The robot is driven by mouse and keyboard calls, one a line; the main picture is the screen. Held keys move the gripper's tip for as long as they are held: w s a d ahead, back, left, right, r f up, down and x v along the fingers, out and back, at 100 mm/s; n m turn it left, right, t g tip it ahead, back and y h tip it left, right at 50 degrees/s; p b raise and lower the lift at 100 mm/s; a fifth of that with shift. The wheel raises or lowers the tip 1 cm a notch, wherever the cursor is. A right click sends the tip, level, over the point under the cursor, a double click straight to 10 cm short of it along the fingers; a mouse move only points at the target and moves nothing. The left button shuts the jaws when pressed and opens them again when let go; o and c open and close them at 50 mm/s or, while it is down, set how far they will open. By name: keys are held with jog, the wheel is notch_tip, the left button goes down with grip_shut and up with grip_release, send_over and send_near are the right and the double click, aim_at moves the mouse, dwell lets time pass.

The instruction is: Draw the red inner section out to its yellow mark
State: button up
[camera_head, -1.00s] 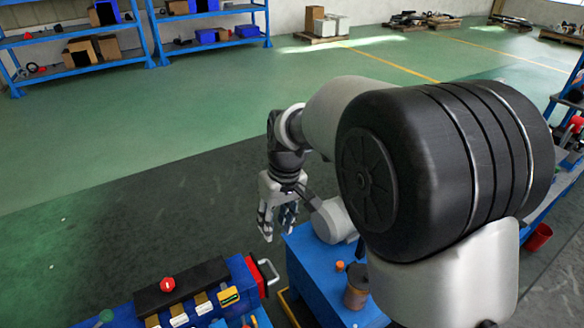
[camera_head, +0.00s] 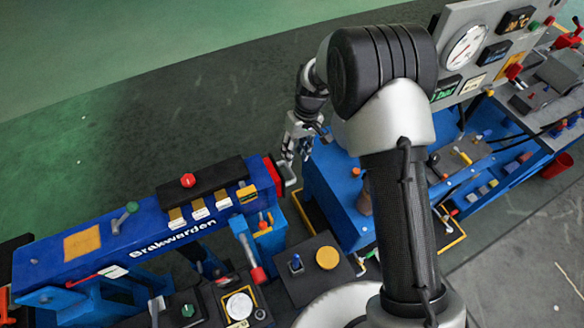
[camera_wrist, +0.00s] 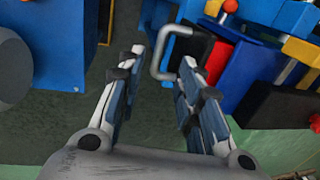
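The blue boom marked "Brakwarden" (camera_head: 165,243) lies across the lower left of the head view. The red inner section (camera_head: 273,176) shows as a short red end at the boom's right end, with a grey bar handle (camera_head: 289,174) on it. In the wrist view the red end (camera_wrist: 218,62) is right of centre and the bent grey handle (camera_wrist: 156,58) is ahead, around the gap between the fingertips. My gripper (camera_wrist: 160,60) is open, its two fingers apart and empty. In the head view my gripper (camera_head: 294,148) is just beyond the handle. No yellow mark shows on the red section.
A blue cabinet (camera_head: 325,195) stands close to the right of the handle. A dark plate with a yellow button (camera_head: 327,258) is nearer me. A gauge panel (camera_head: 480,45) and a cluttered bench are at the right. The floor beyond the boom is clear.

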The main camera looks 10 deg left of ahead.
aim_at(291, 171)
jog(key=f, duration=0.5)
jog(key=a+f+b, duration=0.1)
jog(key=f, duration=0.1)
jog(key=shift+s+f, duration=0.25)
jog(key=shift+s, duration=0.15)
jog(key=shift+c, duration=0.3)
grip_shut()
